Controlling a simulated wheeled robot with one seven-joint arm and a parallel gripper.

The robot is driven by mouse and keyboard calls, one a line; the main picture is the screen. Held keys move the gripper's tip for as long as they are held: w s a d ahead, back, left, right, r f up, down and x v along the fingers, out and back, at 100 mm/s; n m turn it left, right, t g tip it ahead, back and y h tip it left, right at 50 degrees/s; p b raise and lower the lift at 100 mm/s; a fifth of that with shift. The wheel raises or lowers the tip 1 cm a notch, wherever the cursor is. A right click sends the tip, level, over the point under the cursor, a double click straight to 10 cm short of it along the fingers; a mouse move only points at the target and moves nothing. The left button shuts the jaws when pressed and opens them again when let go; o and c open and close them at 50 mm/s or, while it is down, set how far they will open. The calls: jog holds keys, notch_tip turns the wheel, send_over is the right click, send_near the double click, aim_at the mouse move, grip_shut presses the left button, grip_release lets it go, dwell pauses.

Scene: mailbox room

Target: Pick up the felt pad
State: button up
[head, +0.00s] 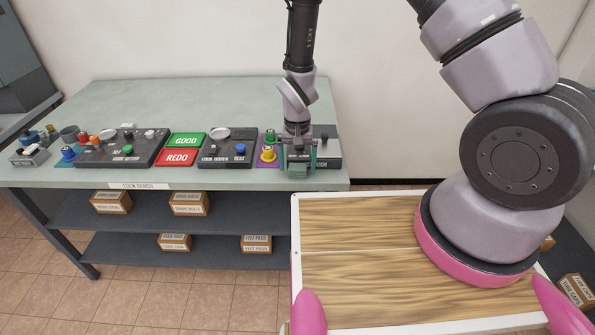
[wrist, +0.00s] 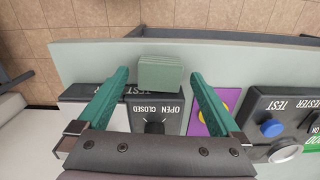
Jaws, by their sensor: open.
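The felt pad looks to be the small grey-green block with layered edges (head: 297,171), near the front edge of the bench. It also shows in the wrist view (wrist: 161,75), in front of a box marked OPEN and CLOSED (wrist: 157,112). My gripper (head: 298,158) points down over this spot with its teal fingers open. In the wrist view the fingertips (wrist: 159,70) lie on either side of the block with gaps. I cannot tell how high they are above it.
The bench (head: 200,95) holds a purple plate with a yellow knob (head: 268,153), a tester panel (head: 227,147), GOOD (head: 186,140) and REDO (head: 177,157) plates and a larger panel (head: 122,147). Labelled boxes sit on the shelves below. The back of the bench is clear.

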aim_at(298, 167)
jog(key=shift+c, duration=0.3)
jog(key=c, duration=1.3)
jog(key=shift+r, duration=0.1)
notch_tip(298, 167, up, 10)
jog(key=shift+f, duration=0.1)
